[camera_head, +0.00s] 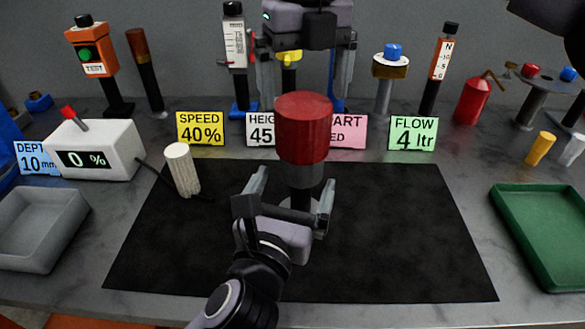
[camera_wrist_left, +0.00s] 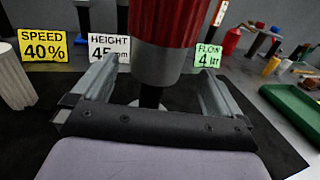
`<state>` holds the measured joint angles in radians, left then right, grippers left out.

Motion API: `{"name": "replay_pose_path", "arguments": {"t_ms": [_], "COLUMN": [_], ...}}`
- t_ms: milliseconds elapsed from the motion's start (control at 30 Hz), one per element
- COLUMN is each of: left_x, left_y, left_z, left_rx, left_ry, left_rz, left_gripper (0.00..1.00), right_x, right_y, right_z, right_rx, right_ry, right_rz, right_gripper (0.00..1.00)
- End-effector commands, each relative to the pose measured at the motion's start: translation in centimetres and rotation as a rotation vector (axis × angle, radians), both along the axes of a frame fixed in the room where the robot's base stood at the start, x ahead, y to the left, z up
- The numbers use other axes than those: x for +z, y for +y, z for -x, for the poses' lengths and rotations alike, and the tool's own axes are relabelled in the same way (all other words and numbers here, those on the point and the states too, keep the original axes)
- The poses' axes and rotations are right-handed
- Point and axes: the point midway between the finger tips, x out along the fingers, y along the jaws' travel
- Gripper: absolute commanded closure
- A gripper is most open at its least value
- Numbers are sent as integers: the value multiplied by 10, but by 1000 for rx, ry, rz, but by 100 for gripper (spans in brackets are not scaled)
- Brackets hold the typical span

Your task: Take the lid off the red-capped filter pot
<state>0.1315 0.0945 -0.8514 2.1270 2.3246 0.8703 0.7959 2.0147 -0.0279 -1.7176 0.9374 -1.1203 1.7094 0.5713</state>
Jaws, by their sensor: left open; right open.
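The filter pot stands on the black mat (camera_head: 400,240), with a wide dark-red cap (camera_head: 303,128) over a grey body (camera_head: 301,176). The red cap also fills the top middle of the left wrist view (camera_wrist_left: 168,22). My left gripper (camera_head: 292,188) is open, its fingers on either side of the pot's lower part; in the left wrist view (camera_wrist_left: 157,72) gaps show between fingers and pot. My right gripper (camera_head: 303,100) is open and points down behind or over the cap. The cap hides part of it, so I cannot tell whether it touches.
A cream ribbed cylinder (camera_head: 183,170) stands at the mat's left. A white 0 % box (camera_head: 95,150) and grey tray (camera_head: 40,230) are further left. A green tray (camera_head: 545,245) is at right. Label cards and several upright devices line the back. The mat's right side is clear.

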Motion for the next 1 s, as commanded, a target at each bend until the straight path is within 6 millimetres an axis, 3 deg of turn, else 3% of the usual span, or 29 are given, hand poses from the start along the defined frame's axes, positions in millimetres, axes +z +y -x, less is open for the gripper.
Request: {"name": "replay_pose_path", "arguments": {"t_ms": [233, 700, 1000], "left_x": [0, 1, 0], "left_y": [-3, -16, -17], "left_z": [-10, -64, -69], "left_rx": [0, 0, -1], "left_ry": [-1, -1, 0], "left_rz": [-1, 0, 1], "left_gripper": [0, 0, 0], "right_x": [0, 0, 0], "right_y": [0, 0, 0], "right_z": [0, 0, 0], "right_rx": [0, 0, 0], "right_ry": [0, 0, 0], "right_rz": [0, 0, 0], "right_gripper": [0, 0, 0]}}
